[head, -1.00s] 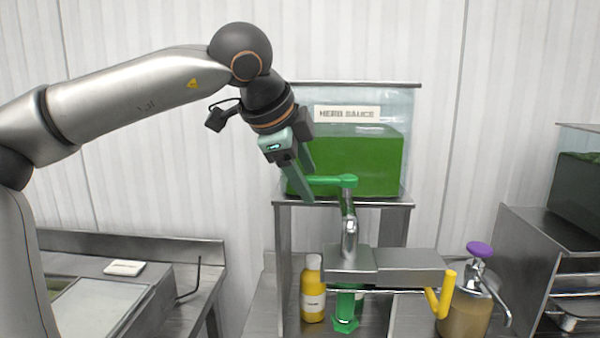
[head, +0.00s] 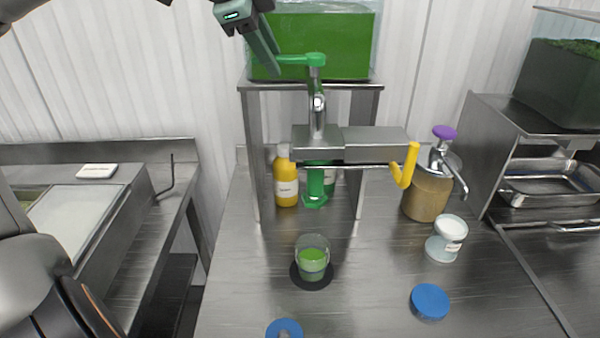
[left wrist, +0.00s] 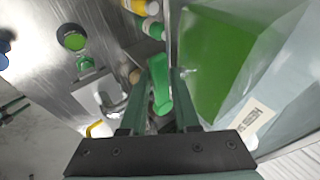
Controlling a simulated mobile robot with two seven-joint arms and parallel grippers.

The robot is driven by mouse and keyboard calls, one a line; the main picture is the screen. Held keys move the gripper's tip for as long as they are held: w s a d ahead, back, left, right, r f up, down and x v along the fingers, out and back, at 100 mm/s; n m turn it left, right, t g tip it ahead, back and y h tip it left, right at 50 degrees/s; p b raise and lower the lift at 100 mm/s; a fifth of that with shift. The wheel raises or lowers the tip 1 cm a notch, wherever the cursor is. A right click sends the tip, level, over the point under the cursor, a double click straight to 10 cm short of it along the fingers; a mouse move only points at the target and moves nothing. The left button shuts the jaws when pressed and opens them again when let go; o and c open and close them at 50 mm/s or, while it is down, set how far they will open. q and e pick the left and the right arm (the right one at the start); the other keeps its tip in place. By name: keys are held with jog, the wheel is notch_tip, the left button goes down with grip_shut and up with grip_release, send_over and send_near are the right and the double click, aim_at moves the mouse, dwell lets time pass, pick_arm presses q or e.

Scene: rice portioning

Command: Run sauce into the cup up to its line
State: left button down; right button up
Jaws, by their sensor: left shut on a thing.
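The clear cup (head: 313,243) stands upright on a dark round mat (head: 312,282), below and in front of the green nozzle (head: 314,185). Green sauce fills its lower part; I cannot make out the line. The cup also shows in the left wrist view (left wrist: 73,40). The sauce tank (head: 315,38) stands on a metal stand, with a tap below its green lever (head: 298,59). My left gripper (head: 268,50) is shut on the lever's left end; its fingers flank the green lever (left wrist: 160,85) in the left wrist view.
A yellow bottle (head: 286,180) stands under the stand. A yellow handle (head: 407,165), a purple-topped pump jar (head: 428,190), a labelled white tub (head: 447,238) and a blue lid (head: 430,301) are to the right. Another blue item (head: 284,329) is at the front edge. The counter around the cup is clear.

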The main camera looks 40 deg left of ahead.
dwell(0.4)
pick_arm(q)
jog(key=n+y+b, duration=0.1)
jog(key=b, duration=0.1)
jog(key=s+d+n+b, duration=0.1)
jog(key=shift+n+g+y+b, duration=0.3)
jog(key=shift+n+y+b, duration=0.05)
jog(key=shift+n+y, duration=0.05)
jog(key=m+h, duration=0.1)
jog(key=w+a+m, duration=0.1)
jog(key=m, duration=0.1)
jog(key=shift+a+r+h+p, duration=0.1)
jog(key=shift+a+h+p, duration=0.05)
jog(key=shift+h+p, duration=0.2)
jog(key=c, duration=0.6)
grip_release()
jog(key=shift+w+t, duration=0.1)
jog(key=shift+t, duration=0.3)
jog(key=shift+o, duration=0.2)
